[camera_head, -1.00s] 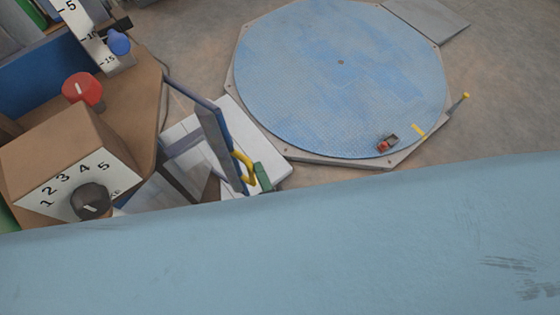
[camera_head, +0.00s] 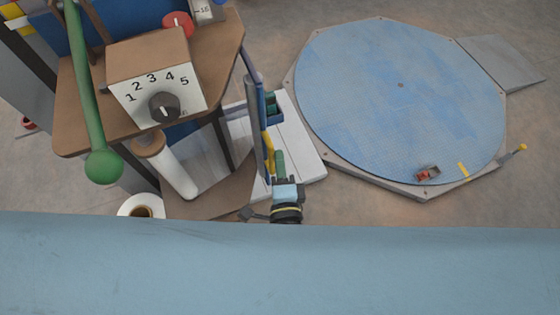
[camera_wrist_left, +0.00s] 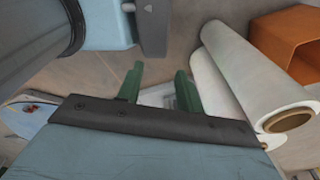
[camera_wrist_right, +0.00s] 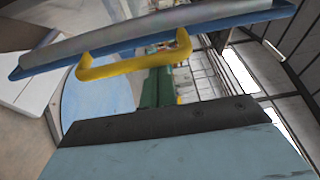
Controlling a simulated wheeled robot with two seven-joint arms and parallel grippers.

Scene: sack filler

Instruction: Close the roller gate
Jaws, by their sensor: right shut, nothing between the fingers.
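The gate (camera_head: 254,120) is a narrow blue and grey panel beside the brown machine, with a yellow handle (camera_head: 268,152) on its right side. In the right wrist view the gate (camera_wrist_right: 150,36) crosses the top and its yellow handle (camera_wrist_right: 130,64) hangs below it. My right gripper (camera_head: 280,162) is shut and empty, close to the handle's right side. My left gripper (camera_wrist_left: 160,84) is open and empty, seen only in the left wrist view.
The brown machine has a numbered dial (camera_head: 163,105) and a green-knobbed lever (camera_head: 95,130). A white platform (camera_head: 305,150) lies under the gate. The blue turntable (camera_head: 400,100) is to the right. An orange box (camera_wrist_left: 285,40) shows in the left wrist view.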

